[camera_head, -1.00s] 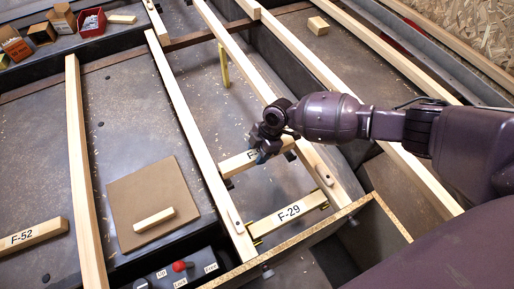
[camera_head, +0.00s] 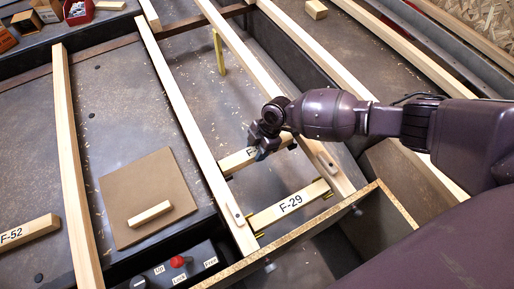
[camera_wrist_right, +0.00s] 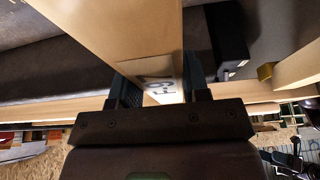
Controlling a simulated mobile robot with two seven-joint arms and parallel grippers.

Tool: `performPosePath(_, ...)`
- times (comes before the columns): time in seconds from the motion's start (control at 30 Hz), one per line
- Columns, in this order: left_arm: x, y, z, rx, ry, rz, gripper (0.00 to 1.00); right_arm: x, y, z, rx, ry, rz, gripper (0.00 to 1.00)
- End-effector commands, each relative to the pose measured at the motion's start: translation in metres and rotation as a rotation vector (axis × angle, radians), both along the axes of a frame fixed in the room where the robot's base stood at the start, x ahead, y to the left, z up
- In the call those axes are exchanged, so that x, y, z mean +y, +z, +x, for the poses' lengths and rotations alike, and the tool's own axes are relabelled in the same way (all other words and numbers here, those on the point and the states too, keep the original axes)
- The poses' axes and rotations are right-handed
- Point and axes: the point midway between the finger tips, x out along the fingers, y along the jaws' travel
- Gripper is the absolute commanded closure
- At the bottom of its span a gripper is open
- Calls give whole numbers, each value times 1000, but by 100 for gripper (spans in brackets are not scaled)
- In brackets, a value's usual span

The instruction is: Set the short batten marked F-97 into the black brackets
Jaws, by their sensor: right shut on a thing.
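The short pale batten (camera_head: 231,163) spans the gap between two long rails, beyond the F-29 batten; its label is mostly covered in the head view. In the right wrist view the batten (camera_wrist_right: 135,35) carries a partly hidden label that looks like F-97. My right gripper (camera_head: 264,149) is shut on it near its middle, from above. A black bracket (camera_wrist_right: 228,40) shows beside the batten in the right wrist view. A small black bracket (camera_head: 293,146) shows at its right end in the head view. I cannot tell whether the batten is seated. My left gripper is not in view.
The F-29 batten (camera_head: 288,205) lies between the rails on yellow brackets, nearer me. The F-52 batten (camera_head: 28,232) lies at far left. A brown board (camera_head: 150,190) bears a small wood piece (camera_head: 149,213). A control box with a red knob (camera_head: 177,262) stands in front.

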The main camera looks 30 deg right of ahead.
Motion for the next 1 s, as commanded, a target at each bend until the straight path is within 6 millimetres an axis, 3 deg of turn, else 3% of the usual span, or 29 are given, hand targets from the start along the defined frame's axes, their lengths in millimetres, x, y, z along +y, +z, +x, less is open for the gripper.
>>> performPosePath(0.73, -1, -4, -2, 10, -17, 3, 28, -1, -1, 0, 0, 1, 0, 86)
performPosePath(0.77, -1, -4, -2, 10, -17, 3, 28, -1, -1, 0, 0, 1, 0, 56)
performPosePath(0.93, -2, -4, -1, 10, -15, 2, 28, -1, -1, 0, 0, 0, 0, 30)
performPosePath(1.0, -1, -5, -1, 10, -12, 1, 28, -1, -1, 0, 0, 0, 0, 28)
